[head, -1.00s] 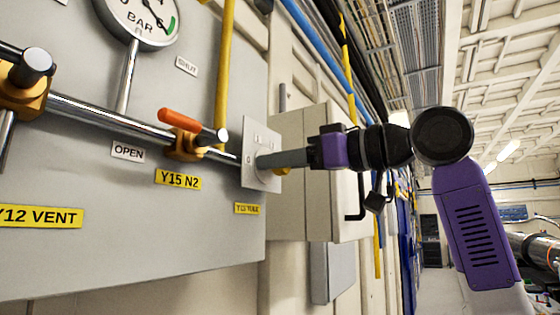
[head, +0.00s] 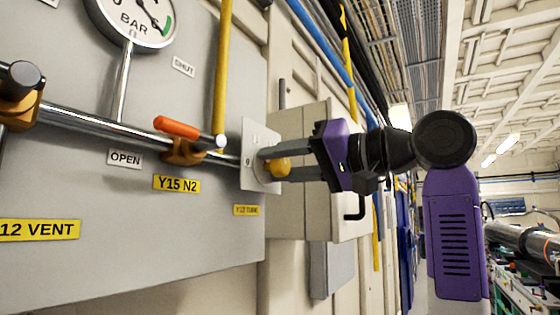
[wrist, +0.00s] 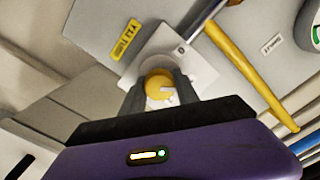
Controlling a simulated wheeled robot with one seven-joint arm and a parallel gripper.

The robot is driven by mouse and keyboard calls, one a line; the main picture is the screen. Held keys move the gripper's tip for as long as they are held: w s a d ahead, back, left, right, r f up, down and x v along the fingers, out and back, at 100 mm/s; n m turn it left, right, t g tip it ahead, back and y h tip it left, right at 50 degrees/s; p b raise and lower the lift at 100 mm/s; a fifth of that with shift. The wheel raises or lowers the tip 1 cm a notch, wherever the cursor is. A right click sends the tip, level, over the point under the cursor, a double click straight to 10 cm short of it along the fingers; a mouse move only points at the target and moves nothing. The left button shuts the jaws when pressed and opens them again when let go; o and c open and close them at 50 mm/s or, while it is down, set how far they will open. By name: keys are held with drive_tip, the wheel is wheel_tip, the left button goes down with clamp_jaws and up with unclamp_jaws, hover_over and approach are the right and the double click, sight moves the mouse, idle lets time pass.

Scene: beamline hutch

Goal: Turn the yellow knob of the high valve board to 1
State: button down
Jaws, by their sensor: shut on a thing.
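The yellow knob (head: 279,168) sits on a pale square plate (head: 249,160) at the right end of the grey valve board. My gripper (head: 275,165) reaches it from the right, its two fingers above and below the knob. In the wrist view the knob (wrist: 158,86) is between the fingers (wrist: 160,90), with a white mark on its face. My gripper is shut on the knob. The plate's markings are too small to read, and the fingers hide part of the knob's sides. A yellow label (head: 246,211) is below the plate.
An orange-handled valve (head: 178,131) on a steel pipe is left of the plate, above the label Y15 N2 (head: 177,184). A yellow pipe (head: 222,70) runs down the board. A beige box (head: 303,200) stands behind my gripper.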

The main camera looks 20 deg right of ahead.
drive_tip(key=shift+r+m, duration=0.1)
drive_tip(key=shift+m, duration=0.5)
drive_tip(key=c, duration=0.9)
unclamp_jaws()
drive_tip(key=b+v, duration=0.2)
drive_tip(key=v, duration=0.6)
drive_tip(key=shift+w, duration=0.1)
